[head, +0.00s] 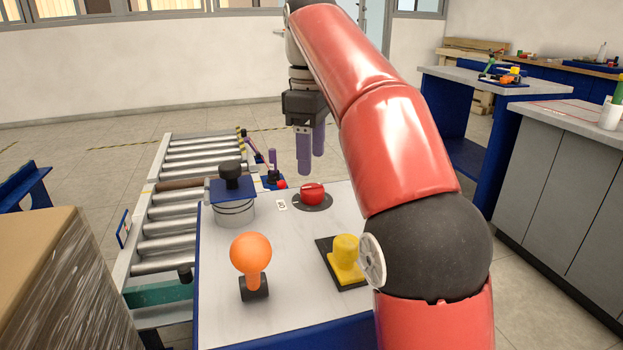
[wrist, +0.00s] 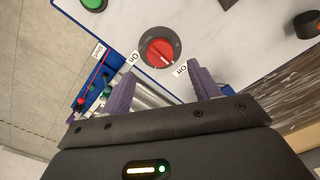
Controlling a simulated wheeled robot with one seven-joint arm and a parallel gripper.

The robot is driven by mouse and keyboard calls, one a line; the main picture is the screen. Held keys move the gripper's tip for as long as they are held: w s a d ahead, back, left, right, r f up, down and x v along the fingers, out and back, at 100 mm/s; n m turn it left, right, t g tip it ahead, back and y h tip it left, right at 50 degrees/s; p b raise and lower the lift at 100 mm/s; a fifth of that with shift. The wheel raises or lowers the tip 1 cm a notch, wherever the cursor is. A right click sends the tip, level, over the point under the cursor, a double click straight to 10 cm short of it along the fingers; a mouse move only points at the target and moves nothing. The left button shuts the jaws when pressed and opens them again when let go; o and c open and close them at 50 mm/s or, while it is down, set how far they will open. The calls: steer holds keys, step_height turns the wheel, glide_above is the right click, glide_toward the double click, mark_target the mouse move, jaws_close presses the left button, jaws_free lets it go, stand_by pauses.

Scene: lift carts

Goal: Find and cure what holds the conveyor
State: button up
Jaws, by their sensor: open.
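The conveyor (head: 180,228) is a line of grey rollers at left, with one brown bar (head: 190,184) across it. Beside it is a white-topped control table (head: 215,300). My gripper (head: 311,168) hangs open and empty, purple fingers down, above the red rotary knob (head: 312,194). In the wrist view the red knob (wrist: 159,51) lies just beyond my spread fingers (wrist: 163,88), apart from them. Labels "On" (wrist: 132,58) and "Off" (wrist: 181,68) flank it. Its pale mark seems to face the Off side. A green button (wrist: 93,4) shows at the top edge.
The table also holds an orange ball lever (head: 250,255), a yellow control (head: 345,255) and a black knob on a blue-topped cylinder (head: 232,205). A wrapped box (head: 65,290) stands at left. Blue workbenches (head: 450,120) and a grey cabinet (head: 565,170) stand at right.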

mark_target(312, 187)
steer(key=shift+f, duration=3.35)
steer(key=shift+c, duration=0.3)
steer(key=c, duration=0.9)
steer(key=shift+m, duration=0.3)
steer(key=m, duration=1.1)
steer(key=shift+m, duration=0.3)
